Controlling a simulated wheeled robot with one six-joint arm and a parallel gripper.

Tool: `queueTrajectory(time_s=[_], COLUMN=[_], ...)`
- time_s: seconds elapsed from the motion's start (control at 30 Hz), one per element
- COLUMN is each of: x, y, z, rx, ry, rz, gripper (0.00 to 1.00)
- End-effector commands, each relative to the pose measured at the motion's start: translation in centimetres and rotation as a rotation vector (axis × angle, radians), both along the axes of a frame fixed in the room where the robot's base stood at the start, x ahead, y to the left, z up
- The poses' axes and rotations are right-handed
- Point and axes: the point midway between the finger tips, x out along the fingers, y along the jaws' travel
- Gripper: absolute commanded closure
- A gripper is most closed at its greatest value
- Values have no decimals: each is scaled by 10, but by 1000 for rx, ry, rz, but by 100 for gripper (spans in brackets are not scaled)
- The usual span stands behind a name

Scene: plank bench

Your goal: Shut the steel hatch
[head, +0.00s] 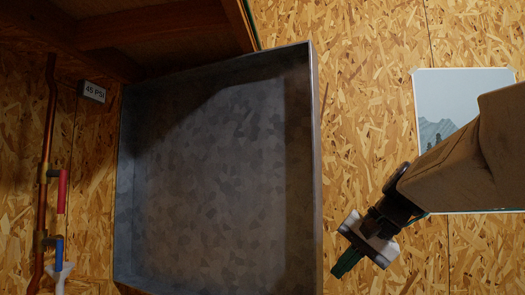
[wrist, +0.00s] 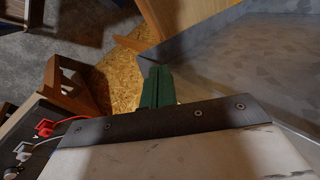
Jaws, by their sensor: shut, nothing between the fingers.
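The steel hatch (head: 215,180) is a large grey mottled panel with raised rims, filling the middle of the head view in front of the chipboard wall. Its inner face is toward the camera, and its lower edge is cut off by the frame. It also shows at the upper right of the wrist view (wrist: 235,65). My gripper (head: 347,263) is just right of the hatch's right rim in the head view, near the bottom. Its green fingers are shut and empty. In the wrist view the fingers (wrist: 158,88) appear close to the steel edge; contact cannot be told.
A wooden shelf or beam (head: 150,25) overhangs the hatch's upper left. A pale picture (head: 450,95) hangs at right. A red clip (wrist: 46,128) is at lower left.

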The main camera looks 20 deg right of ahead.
Motion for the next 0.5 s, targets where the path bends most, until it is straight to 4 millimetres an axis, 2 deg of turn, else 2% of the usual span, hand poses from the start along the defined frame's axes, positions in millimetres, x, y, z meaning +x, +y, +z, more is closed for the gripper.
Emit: queueTrajectory(time_s=[0.03,0.1,0.2,0.3,0.33,0.4,0.5], x=[22,44,59,62,63,62,63], y=[-39,-80,-121,-142,-145,-148,-145], z=[37,91,162,218,231,254,271], rx=[84,192,307,390,410,443,473], ry=[-102,-257,-458,-611,-645,-705,-749], rz=[-103,-197,-266,-285,-283,-278,-266], gripper=[100,100,100,100,100,100,100])
